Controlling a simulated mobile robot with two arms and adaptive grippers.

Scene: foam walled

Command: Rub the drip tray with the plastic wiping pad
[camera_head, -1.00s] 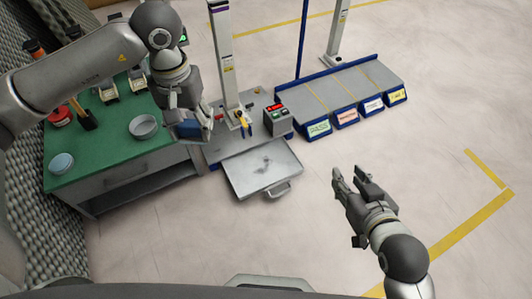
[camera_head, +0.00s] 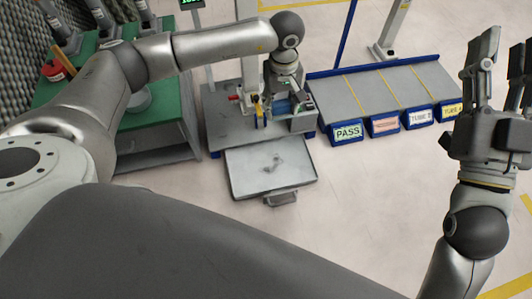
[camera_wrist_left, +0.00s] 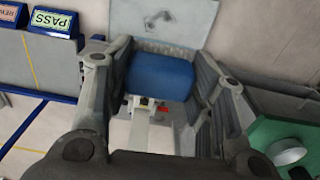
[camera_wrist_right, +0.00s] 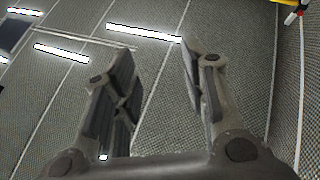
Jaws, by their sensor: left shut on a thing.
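The drip tray (camera_head: 243,180) is a flat grey tray with a dark smudge in its middle and a handle at its front edge. My left gripper (camera_head: 284,104) is shut on the blue wiping pad (camera_wrist_left: 160,75), just behind the tray's back edge in the head view. In the left wrist view the pad sits between the fingers, and the tray (camera_wrist_left: 195,22) shows beyond it. Whether the pad touches anything is unclear. My right gripper (camera_head: 505,62) is raised at the right, open and empty; its spread fingers also show in the right wrist view (camera_wrist_right: 158,62).
A grey station base (camera_head: 225,125) with a post stands behind the tray. A green-topped bench (camera_head: 160,112) with a round dish (camera_head: 137,99) is at the left. A blue-edged sorting rack (camera_head: 375,90) with labelled bins is at the right. The floor before the tray is clear.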

